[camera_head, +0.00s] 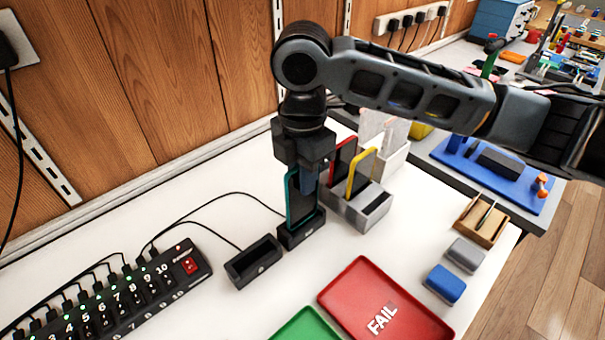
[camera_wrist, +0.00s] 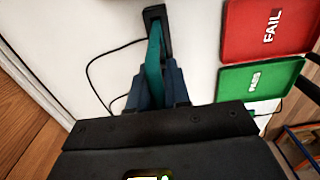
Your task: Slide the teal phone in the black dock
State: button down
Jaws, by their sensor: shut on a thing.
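The teal phone (camera_head: 294,203) stands upright with its lower end in a black dock (camera_head: 301,236) at the middle of the table. My gripper (camera_head: 306,176) is above the dock, shut on the phone's upper part. In the wrist view my gripper (camera_wrist: 158,92) has a finger on each side of the teal phone (camera_wrist: 153,58), and the phone reaches down to the black dock (camera_wrist: 155,15). How deep the phone sits cannot be told. A second black dock (camera_head: 253,262) is empty, left of the first, with a cable.
A grey holder (camera_head: 365,210) with a red-cased and a yellow-cased phone stands close right of my gripper. A red FAIL tray (camera_head: 385,300) and a green tray (camera_head: 307,325) lie in front. A black powered hub (camera_head: 110,290) is at left. Cables run behind the docks.

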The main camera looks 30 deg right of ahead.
jog(key=shift+f, duration=0.1)
jog(key=shift+f+b, duration=0.3)
jog(key=shift+f, duration=0.3)
jog(key=shift+f, duration=0.1)
dwell(0.4)
jog(key=shift+f+b, duration=0.3)
jog(key=shift+f, duration=0.2)
jog(key=c, duration=1)
grip_release()
